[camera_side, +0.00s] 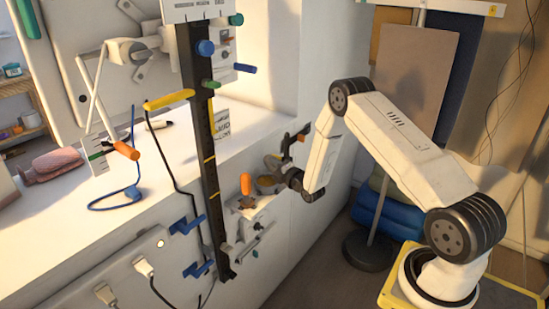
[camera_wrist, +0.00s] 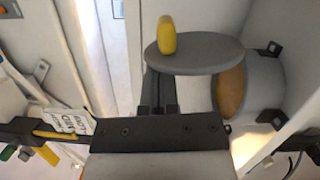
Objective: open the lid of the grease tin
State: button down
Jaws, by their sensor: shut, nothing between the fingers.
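The grease tin (camera_wrist: 263,76) is a pale grey round tin at the right of the wrist view. Amber grease (camera_wrist: 230,92) shows in its uncovered part. The lid (camera_wrist: 205,60) is a flat grey disc with a yellow knob (camera_wrist: 167,36). In the side view the tin (camera_side: 268,186) is small and partly hidden by my wrist.
A black upright post (camera_side: 205,150) with coloured pegs stands left of my gripper. An orange knob (camera_side: 245,183) rises beside the tin. A white wall (camera_wrist: 230,22) lies behind the lid. A white card (camera_wrist: 68,120) and a yellow handle (camera_wrist: 58,135) show at lower left.

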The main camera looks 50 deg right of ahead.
jog(key=shift+d+r, duration=0.1)
jog(key=shift+d, duration=0.15)
jog(key=shift+s, duration=0.1)
dwell(0.5)
jog(key=v, duration=1)
dwell(0.3)
jog(key=a+r+m+g+y, duration=0.3)
jog(key=a+r+m+g, duration=0.2)
jog(key=a+m+g, duration=0.5)
jog(key=s+a+r+m+g, duration=0.2)
jog(key=s+a+m, duration=0.1)
jog(key=s+a, duration=0.2)
jog(key=s+a+r+m+g+y, duration=0.1)
jog(key=s+a+r+m+g, duration=0.1)
jog(key=s+a, duration=0.4)
jog(key=s+m+g, duration=0.1)
jog(key=s+m, duration=0.1)
jog(key=s, duration=0.2)
jog(key=shift+s+a, duration=0.25)
jog(key=shift+s, duration=0.05)
